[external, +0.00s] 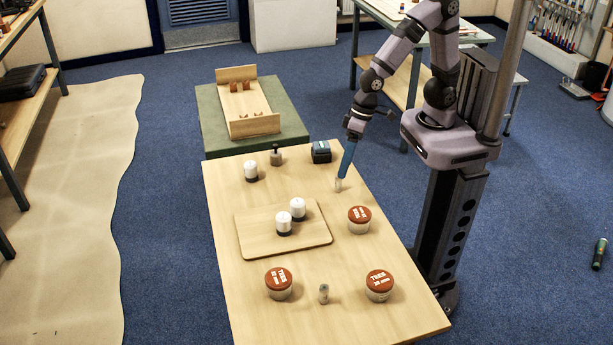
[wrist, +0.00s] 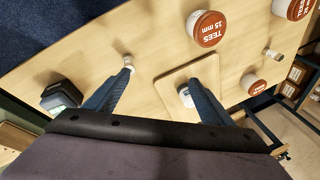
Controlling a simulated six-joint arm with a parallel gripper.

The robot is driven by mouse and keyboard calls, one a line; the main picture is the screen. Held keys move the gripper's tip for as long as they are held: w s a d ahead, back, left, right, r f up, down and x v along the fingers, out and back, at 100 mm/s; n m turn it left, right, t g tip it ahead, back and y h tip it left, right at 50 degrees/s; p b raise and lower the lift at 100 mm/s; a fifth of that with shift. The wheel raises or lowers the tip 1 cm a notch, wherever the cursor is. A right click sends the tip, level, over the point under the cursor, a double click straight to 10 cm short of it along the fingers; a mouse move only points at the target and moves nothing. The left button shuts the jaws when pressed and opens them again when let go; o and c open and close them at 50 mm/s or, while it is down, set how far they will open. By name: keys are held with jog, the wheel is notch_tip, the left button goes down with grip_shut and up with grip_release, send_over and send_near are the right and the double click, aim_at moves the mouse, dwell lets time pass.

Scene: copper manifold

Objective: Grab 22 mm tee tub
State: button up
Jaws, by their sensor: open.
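Three round tubs with red-brown lids stand upright on the wooden table. The nearest tub (external: 359,218) to my gripper reads "TEES 15 mm" in the wrist view (wrist: 207,28). The front left tub (external: 279,282) also shows in the wrist view (wrist: 253,86). The front right tub (external: 379,284) is cut off at the wrist view's top edge (wrist: 294,8). Both front lids carry "TEES", but their sizes are too small to read surely. My gripper (external: 342,176) is open and empty, pointing down over the table's back right part, apart from all tubs; its fingers show in the wrist view (wrist: 158,86).
A small clear vial (external: 338,186) stands by my fingertips; touching cannot be told. Another vial (external: 323,293) stands between the front tubs. A wooden board (external: 256,236) holds two white-topped containers. The front edge is clear.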

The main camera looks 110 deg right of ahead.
jog(key=w+a+f+m+t+y+b, duration=0.25)
jog(key=w+a+m+t+b, duration=0.3)
jog(key=w+a+m, duration=0.65)
jog(key=m+t+b, duration=0.4)
jog(key=m+b, duration=0.3)
jog(key=m, duration=0.6)
send_near(283, 275)
jog(key=shift+w+a+f+h, duration=0.2)
jog(key=shift+w+f+h, duration=0.35)
jog(key=shift+f, duration=0.25)
jog(key=shift+a+f+m+t, duration=0.15)
jog(key=shift+a+m+t, duration=0.4)
jog(key=shift+m, duration=0.65)
jog(key=shift+r+p+x, duration=0.15)
jog(key=shift+p+x, duration=0.3)
jog(key=shift+x, duration=1.05)
jog(key=shift+r+p+x, duration=0.1)
jog(key=shift+p+x, duration=0.3)
jog(key=shift+x, duration=1.9)
jog(key=shift+d, duration=0.1)
jog(key=shift+c, duration=0.6)
jog(key=c, duration=1)
jog(key=shift+w+r, duration=0.1)
jog(key=c, duration=0.4)
